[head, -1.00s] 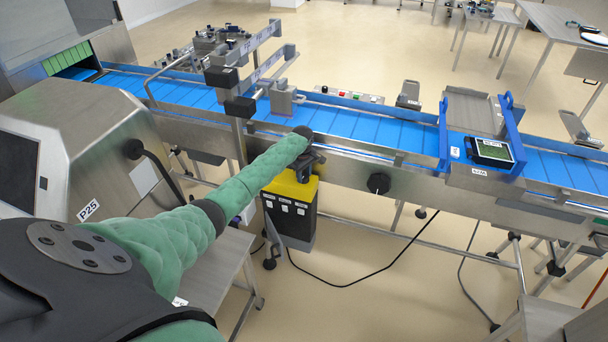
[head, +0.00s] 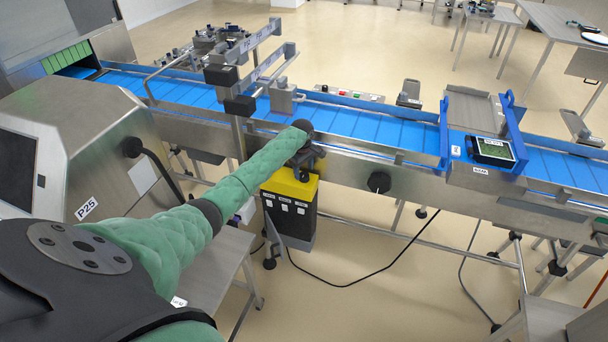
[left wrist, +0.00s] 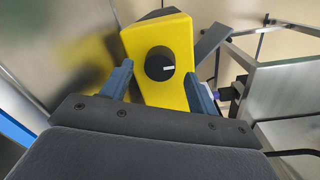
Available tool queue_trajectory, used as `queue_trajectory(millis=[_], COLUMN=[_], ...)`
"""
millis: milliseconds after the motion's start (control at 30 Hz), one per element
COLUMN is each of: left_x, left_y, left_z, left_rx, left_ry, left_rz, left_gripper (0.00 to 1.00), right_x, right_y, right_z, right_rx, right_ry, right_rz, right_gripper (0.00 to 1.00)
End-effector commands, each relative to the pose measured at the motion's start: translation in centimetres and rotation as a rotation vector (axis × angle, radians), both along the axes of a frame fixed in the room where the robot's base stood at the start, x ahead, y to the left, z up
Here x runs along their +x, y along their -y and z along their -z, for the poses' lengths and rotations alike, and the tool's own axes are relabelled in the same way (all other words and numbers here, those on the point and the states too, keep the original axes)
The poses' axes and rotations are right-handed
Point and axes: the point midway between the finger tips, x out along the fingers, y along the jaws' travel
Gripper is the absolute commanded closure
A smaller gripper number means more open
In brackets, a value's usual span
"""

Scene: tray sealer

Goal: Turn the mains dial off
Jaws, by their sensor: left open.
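The mains dial is a round black knob (left wrist: 160,67) with a white mark, on the yellow face of a box (left wrist: 165,95) in the left wrist view. The white mark lies roughly level and points right. My left gripper (left wrist: 159,88) is open, one finger on each side of the dial in the picture, and nothing is between them. I cannot tell the exact gap to the dial. In the head view the yellow-topped box (head: 291,188) stands below the conveyor edge, with my left gripper (head: 304,167) just above it. The dial is not clear there. My right gripper is not in view.
The blue conveyor (head: 365,127) runs across behind the box. Another black knob (head: 379,183) sits on its front side panel. A steel machine labelled P25 (head: 85,150) stands at left. A black cable (head: 360,284) runs over the floor.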

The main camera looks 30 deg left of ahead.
Motion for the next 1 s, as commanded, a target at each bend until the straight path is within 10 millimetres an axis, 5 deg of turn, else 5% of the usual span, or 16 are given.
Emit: queue_trajectory(millis=[400,1000], left_x=[-0.2,-0.3], left_y=[-0.1,0.0], left_z=[-5.1,-5.6], left_rx=[0.001,0.0], left_ry=[0.002,0.001], left_rz=[0.0,0.0], left_gripper=[0.4,0.4], right_x=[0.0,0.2], right_y=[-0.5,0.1], right_z=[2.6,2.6], right_rx=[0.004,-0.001], right_ry=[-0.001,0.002], right_rz=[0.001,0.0], right_gripper=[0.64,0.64])
